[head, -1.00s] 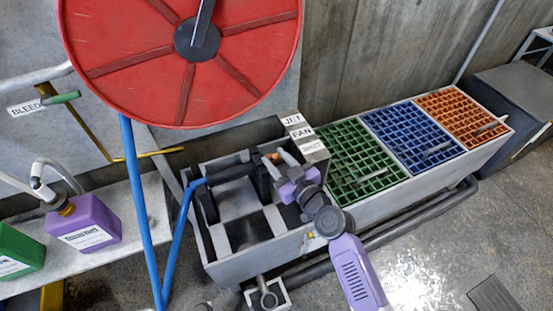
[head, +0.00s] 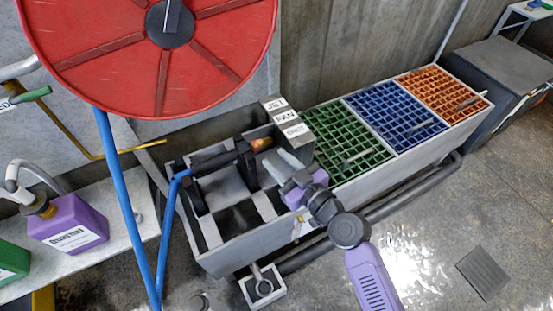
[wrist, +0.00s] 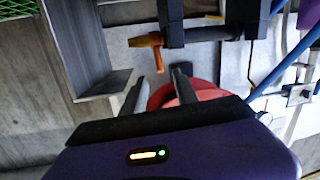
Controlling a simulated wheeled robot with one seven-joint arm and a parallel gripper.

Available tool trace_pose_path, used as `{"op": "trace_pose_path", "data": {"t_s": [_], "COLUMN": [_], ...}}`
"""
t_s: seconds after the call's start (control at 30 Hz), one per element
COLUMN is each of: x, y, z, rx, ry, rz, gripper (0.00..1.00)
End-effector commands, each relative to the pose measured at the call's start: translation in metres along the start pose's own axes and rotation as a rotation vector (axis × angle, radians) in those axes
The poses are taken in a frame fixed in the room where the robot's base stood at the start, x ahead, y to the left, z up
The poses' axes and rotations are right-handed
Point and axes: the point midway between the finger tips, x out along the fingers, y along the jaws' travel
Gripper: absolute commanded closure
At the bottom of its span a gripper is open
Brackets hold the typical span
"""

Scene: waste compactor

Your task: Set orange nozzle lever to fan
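The orange nozzle lever (head: 262,145) sits at the end of a dark nozzle (head: 225,157) in the grey trough, beside the JET, FAN and SHUT labels (head: 285,117). Which label it lines up with I cannot tell. In the wrist view the lever (wrist: 147,41) is a short orange piece with a bent handle, ahead of my fingers. My gripper (head: 281,163) is in front of the lever and to its right in the head view, apart from it. In the wrist view my gripper's (wrist: 159,82) two fingers are spread with nothing held between them.
The grey trough (head: 215,262) has green (head: 345,145), blue (head: 398,130) and orange (head: 445,103) grates at right. A red reel (head: 95,60) and blue hose (head: 125,200) stand at left. A purple jug (head: 70,230) is on a shelf. Floor at right is mostly open.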

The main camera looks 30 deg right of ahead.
Motion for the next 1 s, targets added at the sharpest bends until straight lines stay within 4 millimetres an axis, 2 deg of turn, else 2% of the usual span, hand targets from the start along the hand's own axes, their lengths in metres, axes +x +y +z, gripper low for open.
{"op": "trace_pose_path", "data": {"t_s": [0.03, 0.2, 0.37, 0.5, 0.67, 0.87, 1.0], "x": [0.0, 0.002, 0.007, 0.008, 0.005, -0.004, -0.013], "y": [0.0, 0.003, 0.013, 0.023, 0.028, 0.022, 0.009], "z": [0.0, 0.012, 0.043, 0.067, 0.086, 0.104, 0.111], "rx": [0.0, 0.059, 0.271, 0.506, 0.766, 1.074, 1.28], "ry": [0.0, 0.004, 0.043, 0.134, 0.283, 0.5, 0.649], "rz": [0.0, 0.03, 0.126, 0.211, 0.254, 0.204, 0.092], "gripper": [0.69, 1.0, 1.0, 1.0, 1.0, 1.0, 1.0]}}
